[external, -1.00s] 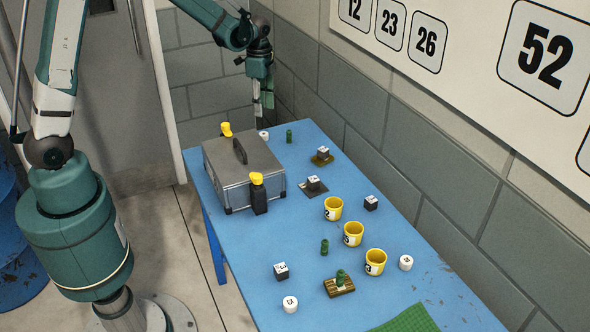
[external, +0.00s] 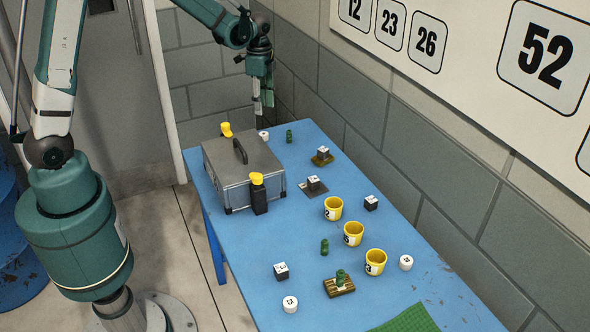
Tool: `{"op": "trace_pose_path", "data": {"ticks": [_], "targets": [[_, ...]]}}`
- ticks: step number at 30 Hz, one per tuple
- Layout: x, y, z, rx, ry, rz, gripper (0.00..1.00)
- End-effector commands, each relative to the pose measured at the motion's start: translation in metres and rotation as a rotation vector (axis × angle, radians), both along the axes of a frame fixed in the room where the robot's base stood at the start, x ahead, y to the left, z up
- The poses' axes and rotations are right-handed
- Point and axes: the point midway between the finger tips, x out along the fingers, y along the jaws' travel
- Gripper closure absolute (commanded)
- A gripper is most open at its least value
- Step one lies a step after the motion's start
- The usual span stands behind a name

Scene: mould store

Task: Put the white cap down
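Several small white round pieces with dark marks on top, which look like caps, stand on the blue table (external: 245,262). One white cap (external: 264,135) is at the far end behind the grey case. Another white cap (external: 405,262) is right of the yellow cups, and a third (external: 290,304) is at the near left. My gripper (external: 263,110) points down over the far end of the table, above and close to the far white cap in the picture. The fingers are small and partly overlap, so their opening is unclear. I see nothing certain between them.
Yellow cups (external: 353,234), black blocks with white tops (external: 371,203), green pieces (external: 289,136) and a slatted wooden piece (external: 339,287) stand around. A wall borders the right side.

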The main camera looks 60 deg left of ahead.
Motion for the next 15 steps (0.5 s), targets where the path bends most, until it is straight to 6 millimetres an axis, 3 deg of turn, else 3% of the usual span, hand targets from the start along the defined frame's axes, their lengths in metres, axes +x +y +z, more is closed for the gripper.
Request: {"op": "trace_pose_path", "data": {"ticks": [8, 15], "targets": [[-0.01, -0.011, 0.021, 0.006, -0.025, 0.032, 0.65], [-0.03, -0.031, 0.057, 0.014, -0.078, 0.098, 0.65]]}}
